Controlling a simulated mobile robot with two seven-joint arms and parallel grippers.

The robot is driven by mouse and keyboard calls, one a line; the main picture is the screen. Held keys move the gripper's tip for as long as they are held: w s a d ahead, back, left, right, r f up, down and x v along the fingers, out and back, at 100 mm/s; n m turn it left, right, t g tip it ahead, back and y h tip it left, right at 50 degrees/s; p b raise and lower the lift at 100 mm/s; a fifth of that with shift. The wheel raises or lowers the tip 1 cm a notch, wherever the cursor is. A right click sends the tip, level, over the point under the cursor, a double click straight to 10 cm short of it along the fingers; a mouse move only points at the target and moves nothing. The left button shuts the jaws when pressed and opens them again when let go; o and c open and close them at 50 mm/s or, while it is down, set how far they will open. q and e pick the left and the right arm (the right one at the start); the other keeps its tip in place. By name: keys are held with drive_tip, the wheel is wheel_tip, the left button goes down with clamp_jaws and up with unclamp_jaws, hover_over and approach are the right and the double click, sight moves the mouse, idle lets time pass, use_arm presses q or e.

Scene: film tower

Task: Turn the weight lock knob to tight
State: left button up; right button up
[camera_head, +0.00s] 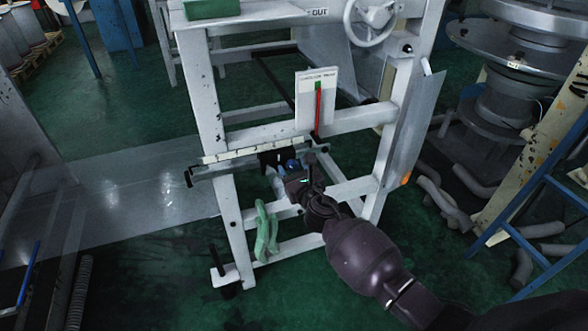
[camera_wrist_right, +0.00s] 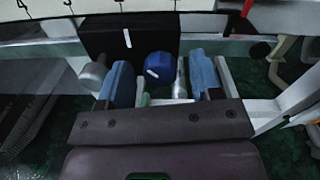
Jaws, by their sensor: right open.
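The weight lock knob is a round blue knob (camera_wrist_right: 160,68) with a white mark, below a black block (camera_wrist_right: 128,36) on the white scale beam. In the head view the blue knob (camera_head: 292,164) shows small beside the black block on the beam (camera_head: 230,154). My right gripper (camera_wrist_right: 163,80) is open. Its two blue-padded fingers lie to the left and right of the knob in the wrist view, with a gap on each side. I cannot tell whether the fingertips reach the knob's depth. My left gripper is out of view.
A white steel frame (camera_head: 212,110) surrounds the beam. A sign plate with a red pointer (camera_head: 318,98) stands above it, and a handwheel (camera_head: 371,18) is at the top. Green gloves (camera_head: 266,232) hang on a lower bar. A grey metal cylinder (camera_wrist_right: 93,75) sits left of the left finger.

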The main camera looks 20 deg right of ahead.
drive_tip(key=c, duration=0.9)
